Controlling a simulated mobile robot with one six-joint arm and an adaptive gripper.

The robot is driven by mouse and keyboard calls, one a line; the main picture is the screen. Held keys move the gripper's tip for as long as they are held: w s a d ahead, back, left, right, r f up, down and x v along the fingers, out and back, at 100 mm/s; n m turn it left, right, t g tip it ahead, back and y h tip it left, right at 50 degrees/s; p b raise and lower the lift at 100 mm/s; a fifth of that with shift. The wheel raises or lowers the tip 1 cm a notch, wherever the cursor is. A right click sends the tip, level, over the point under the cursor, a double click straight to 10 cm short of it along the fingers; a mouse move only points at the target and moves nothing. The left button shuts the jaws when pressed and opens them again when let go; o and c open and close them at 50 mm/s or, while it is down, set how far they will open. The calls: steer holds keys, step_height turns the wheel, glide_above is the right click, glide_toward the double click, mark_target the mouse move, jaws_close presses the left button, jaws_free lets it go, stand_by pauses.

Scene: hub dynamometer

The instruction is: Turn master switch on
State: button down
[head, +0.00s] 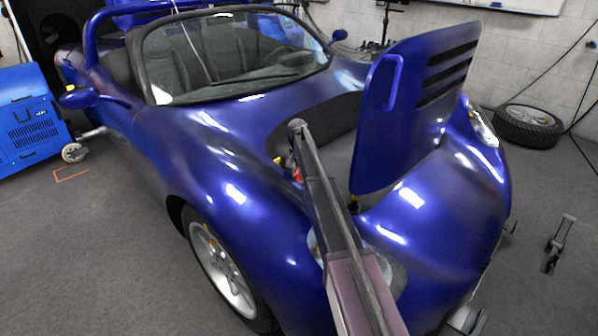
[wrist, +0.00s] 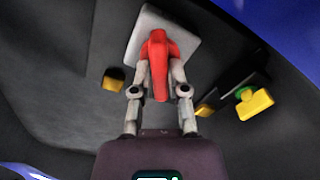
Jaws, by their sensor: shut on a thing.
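The master switch shows in the wrist view as a red handle (wrist: 158,62) on a light grey plate (wrist: 190,42). My gripper (wrist: 160,75) has a finger on each side of the red handle and is shut on it. The handle points roughly toward my palm, along the fingers. In the head view my arm reaches over the blue car's front into the open bay, and a bit of red (head: 297,174) shows beside its end. The gripper's fingers are mostly hidden there.
Yellow-capped parts sit in the bay: a yellow-green one (wrist: 254,103) at right and a small block (wrist: 113,79) at left. The raised blue hood (head: 415,110) stands right of my arm. The blue car body (head: 240,190) surrounds the opening.

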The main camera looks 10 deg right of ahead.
mark_target(298, 171)
steer(key=m, duration=0.5)
steer(key=shift+w+m, duration=0.1)
steer(key=shift+m, duration=0.3)
steer(key=c, duration=0.6)
jaws_free()
steer(key=shift+c, duration=0.2)
steer(key=shift+r+p, duration=0.45)
step_height(298, 171, up, 20)
steer(key=p, duration=2)
steer(key=shift+r, duration=0.15)
steer(key=shift+r+p, duration=0.25)
steer(key=shift+p, duration=0.15)
